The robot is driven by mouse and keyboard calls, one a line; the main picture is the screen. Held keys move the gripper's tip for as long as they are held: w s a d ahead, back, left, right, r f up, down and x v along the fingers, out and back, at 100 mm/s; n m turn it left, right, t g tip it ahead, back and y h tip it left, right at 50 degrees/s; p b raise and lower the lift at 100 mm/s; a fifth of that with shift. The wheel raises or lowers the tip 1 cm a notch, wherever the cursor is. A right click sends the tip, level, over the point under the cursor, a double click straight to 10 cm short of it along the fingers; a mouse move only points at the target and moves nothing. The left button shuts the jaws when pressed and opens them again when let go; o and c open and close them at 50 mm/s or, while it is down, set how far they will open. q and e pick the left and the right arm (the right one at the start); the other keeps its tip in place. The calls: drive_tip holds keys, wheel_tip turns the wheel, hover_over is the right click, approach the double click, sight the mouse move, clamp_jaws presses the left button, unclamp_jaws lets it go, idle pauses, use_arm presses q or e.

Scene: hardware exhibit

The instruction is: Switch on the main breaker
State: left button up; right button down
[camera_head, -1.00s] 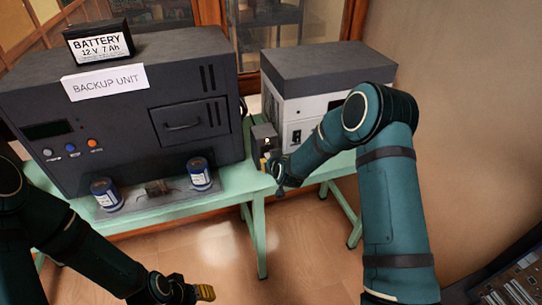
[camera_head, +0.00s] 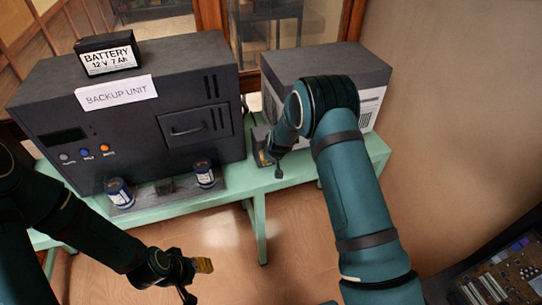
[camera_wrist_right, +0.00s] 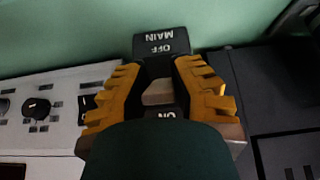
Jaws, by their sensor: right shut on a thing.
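The main breaker (camera_head: 259,137) is a small dark box between two larger units, mostly hidden behind my right gripper (camera_head: 264,158) in the head view. The right wrist view shows the breaker (camera_wrist_right: 168,43) close up, with upside-down labels "MAIN", "OFF" and, at the opposite end, "ON". Its pale lever (camera_wrist_right: 158,93) sits between the yellow fingers of my right gripper (camera_wrist_right: 160,88), which is shut on it. The lever's exact tilt is unclear. My left gripper (camera_head: 200,266) hangs low over the floor, away from the breaker; its finger gap is not clear.
A backup unit (camera_head: 120,110) with a battery (camera_head: 107,56) on top stands left of the breaker. A grey-topped unit (camera_head: 305,68) stands right. The floor ahead is clear.

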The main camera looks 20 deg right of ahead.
drive_tip(key=c, duration=0.8)
unclamp_jaws()
drive_tip(key=shift+w+f, duration=0.1)
drive_tip(key=v, duration=1.2)
drive_tip(key=s+a+f+m+g+y+b, duration=0.15)
drive_tip(key=s+a+f+b, duration=0.25)
drive_tip(key=s+f, duration=1.1)
drive_tip(key=s+a+f, duration=0.1)
drive_tip(key=s+a, duration=0.1)
drive_tip(key=s, duration=0.2)
drive_tip(key=s+a+f+g+y+b, duration=0.1)
drive_tip(key=s+a, duration=0.1)
drive_tip(key=s, duration=0.2)
drive_tip(key=s+a+f+g+y+b, duration=0.1)
drive_tip(key=s+a+f, duration=0.1)
drive_tip(key=s, duration=0.2)
drive_tip(key=shift+s+f+m, duration=0.1)
drive_tip(key=shift+s+m, duration=0.25)
drive_tip(key=shift+s, duration=0.05)
